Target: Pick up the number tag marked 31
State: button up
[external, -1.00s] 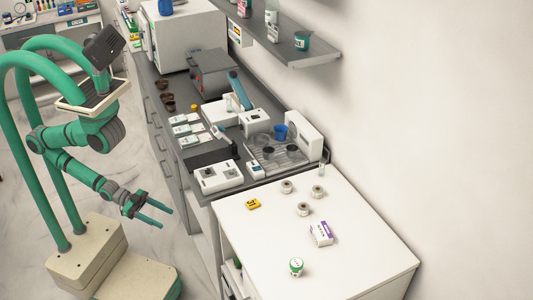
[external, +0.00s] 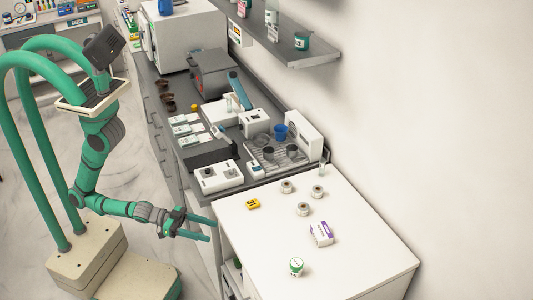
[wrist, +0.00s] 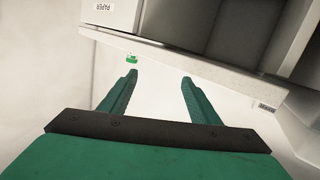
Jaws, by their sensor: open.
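The yellow number tag (external: 253,204) lies flat on the white table (external: 345,260), near its left edge toward the back. Its dark marking is too small to read surely. My gripper (external: 209,228) is open and empty, just left of the table's left edge in the external view and apart from the tag. In the wrist view my gripper (wrist: 155,82) shows its two green fingers spread with nothing between them. The tag does not show in the wrist view.
Several small items stand on the table: rolls (external: 303,209), a purple-and-white box (external: 321,234) and a green-and-white tub (external: 296,267). A grey counter with devices (external: 218,177) adjoins the back. A cabinet edge (wrist: 190,62) crosses the wrist view.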

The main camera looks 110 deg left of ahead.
jog(key=w+a+r+n+y, duration=0.1)
jog(key=w+a+r+y, duration=0.1)
jog(key=w+r, duration=0.2)
jog(key=n+g+y, duration=0.3)
jog(key=y, duration=0.2)
send_near(249, 203)
jog(key=x, duration=0.8)
jog(key=shift+w+a, duration=0.2)
jog(key=shift+w, duration=0.15)
jog(key=shift+c, duration=0.6)
jog(key=c, duration=1.1)
